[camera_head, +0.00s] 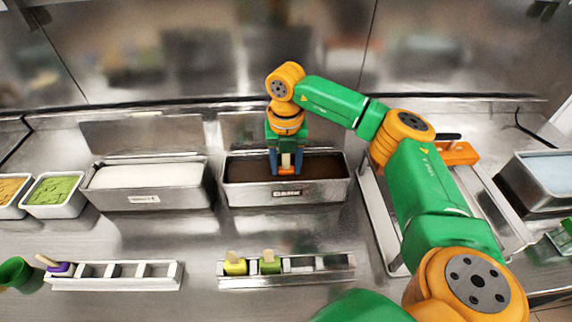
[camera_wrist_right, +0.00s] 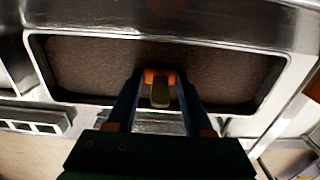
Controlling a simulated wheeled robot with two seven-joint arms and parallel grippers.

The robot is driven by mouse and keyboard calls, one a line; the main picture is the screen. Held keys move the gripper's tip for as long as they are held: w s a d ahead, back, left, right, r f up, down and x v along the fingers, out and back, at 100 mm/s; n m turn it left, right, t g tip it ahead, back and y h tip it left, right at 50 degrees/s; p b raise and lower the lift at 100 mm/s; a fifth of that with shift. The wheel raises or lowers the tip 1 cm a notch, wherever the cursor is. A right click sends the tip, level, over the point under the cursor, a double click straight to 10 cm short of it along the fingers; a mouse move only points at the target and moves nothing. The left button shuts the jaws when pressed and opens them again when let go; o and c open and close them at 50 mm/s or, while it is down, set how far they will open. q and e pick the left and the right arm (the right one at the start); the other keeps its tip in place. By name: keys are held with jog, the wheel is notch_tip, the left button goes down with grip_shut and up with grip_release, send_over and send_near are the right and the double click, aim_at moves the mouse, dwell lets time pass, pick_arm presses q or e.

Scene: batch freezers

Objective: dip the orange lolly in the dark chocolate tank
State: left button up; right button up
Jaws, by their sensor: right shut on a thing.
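The dark chocolate tank (camera_head: 235,198) is a steel tub with a label on its front, filled with dark brown chocolate (camera_head: 325,166). My right gripper (camera_head: 286,166) points down over the tank's middle and is shut on the pale stick of the orange lolly (camera_head: 287,171). In the right wrist view the stick (camera_wrist_right: 160,95) stands between the fingers with an orange part (camera_wrist_right: 158,76) beyond it. Orange still shows; I cannot tell whether its lower end touches the chocolate. My left gripper is not in view.
A tank of white coating (camera_head: 150,197) stands to the left. A rack (camera_head: 330,277) in front holds a yellow and a green lolly. Another rack (camera_head: 150,283) has a purple lolly (camera_head: 58,267) at its left end. A steel tray (camera_head: 385,250) lies right, partly behind my arm.

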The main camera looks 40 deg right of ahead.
notch_tip(320, 180, up, 8)
jog(key=p, duration=0.6)
jog(key=shift+f+p, duration=0.1)
jog(key=shift+p, duration=0.3)
dwell(1.3)
jog(key=shift+r, duration=2.45)
